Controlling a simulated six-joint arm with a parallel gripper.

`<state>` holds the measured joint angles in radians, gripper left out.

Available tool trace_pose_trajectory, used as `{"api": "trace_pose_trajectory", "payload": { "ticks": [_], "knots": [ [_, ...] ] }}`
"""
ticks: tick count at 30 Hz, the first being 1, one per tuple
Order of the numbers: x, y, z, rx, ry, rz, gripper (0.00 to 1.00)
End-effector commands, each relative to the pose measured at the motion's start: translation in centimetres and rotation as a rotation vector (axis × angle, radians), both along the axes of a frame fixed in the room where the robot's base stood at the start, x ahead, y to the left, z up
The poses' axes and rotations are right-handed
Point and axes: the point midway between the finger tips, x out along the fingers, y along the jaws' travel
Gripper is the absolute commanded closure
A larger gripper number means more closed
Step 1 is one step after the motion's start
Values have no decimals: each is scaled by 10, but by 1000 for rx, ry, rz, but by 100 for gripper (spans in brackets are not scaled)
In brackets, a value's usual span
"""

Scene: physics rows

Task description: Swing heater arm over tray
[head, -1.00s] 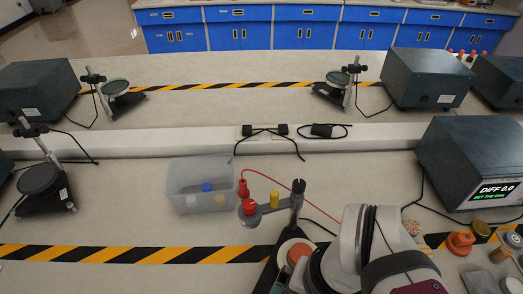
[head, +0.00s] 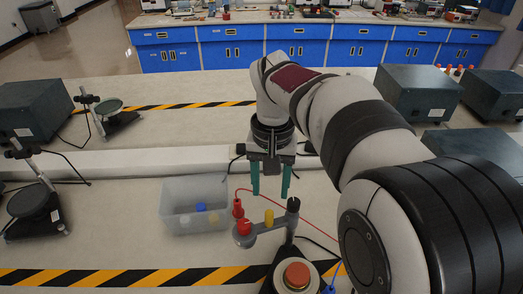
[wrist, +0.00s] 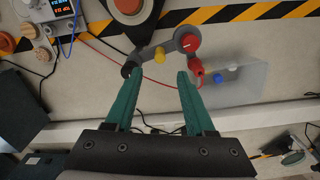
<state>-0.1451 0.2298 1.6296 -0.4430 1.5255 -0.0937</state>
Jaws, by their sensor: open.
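A grey heater arm (head: 268,228) runs from a black-topped post (head: 293,204) to a red knob (head: 244,227), with a yellow peg (head: 268,216) between them. A red plug with a red cable (head: 238,208) is at the knob end. A translucent tray-like bin (head: 178,219) stands left of that end; the arm does not reach over it in the head view. My gripper (head: 270,192) is open and empty, pointing down behind the heater arm. In the wrist view, the heater arm (wrist: 152,48) lies just beyond my gripper's fingertips (wrist: 158,78); contact cannot be told.
An orange disc (head: 296,274) on a dark base sits in front of the post. Dark box units (head: 418,92) stand on the right. A white raised strip (head: 120,160) crosses behind the bin. The bench left of the bin is partly clear.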

Motion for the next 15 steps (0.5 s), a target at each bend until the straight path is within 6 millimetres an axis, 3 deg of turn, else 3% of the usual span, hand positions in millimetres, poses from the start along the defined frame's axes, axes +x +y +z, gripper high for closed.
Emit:
{"api": "trace_pose_trajectory", "payload": {
  "ticks": [3, 7, 15],
  "knots": [
    [-1, 0, -34, 0, 4, 0, 45],
    [-1, 0, -65, 0, 4, -1, 45],
    [0, 0, -96, 1, -1, -1, 45]
  ]
}}
